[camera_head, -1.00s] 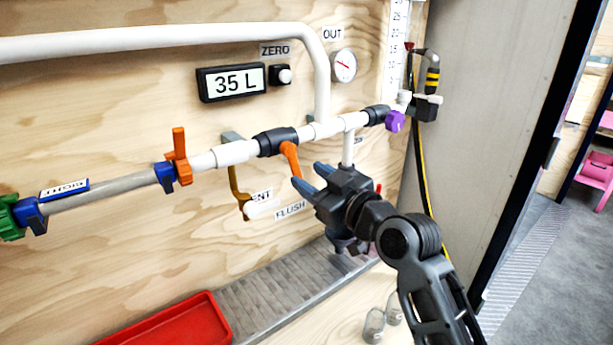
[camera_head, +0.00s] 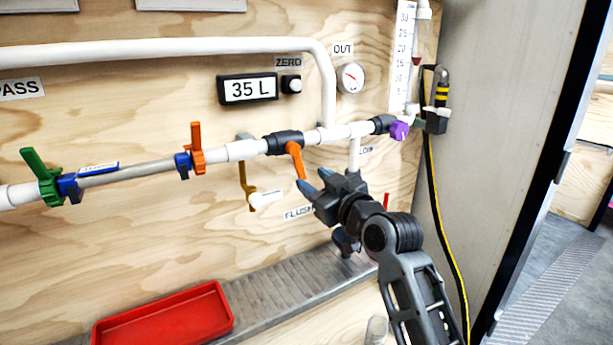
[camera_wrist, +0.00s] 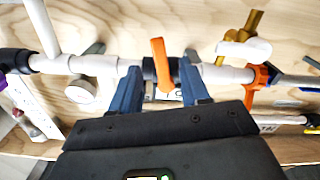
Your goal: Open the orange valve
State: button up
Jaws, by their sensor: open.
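An orange lever handle (camera_head: 296,158) hangs down and slightly right from a black valve body (camera_head: 283,143) on the white pipe. In the wrist view the same orange handle (camera_wrist: 162,65) appears between my two blue fingertips, with a gap on each side. My gripper (camera_head: 314,181) is open and empty near the lower end of this handle; no contact is visible. A second orange handle (camera_head: 197,148) stands upright on the blue fitting farther left; it also shows in the wrist view (camera_wrist: 258,85), right of my fingers.
A yellow-brown handle (camera_head: 245,180) hangs left of my gripper, below the pipe. A green handle (camera_head: 42,176) is far left and a purple one (camera_head: 399,130) is to the right. A red tray (camera_head: 163,316) lies below. The plywood wall stands close behind the pipe.

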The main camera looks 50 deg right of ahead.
aim_at(302, 172)
jog(key=x, duration=0.6)
jog(key=shift+w+p, duration=0.2)
jog(key=shift+p, duration=0.15)
jog(key=shift+c, duration=0.4)
grip_shut()
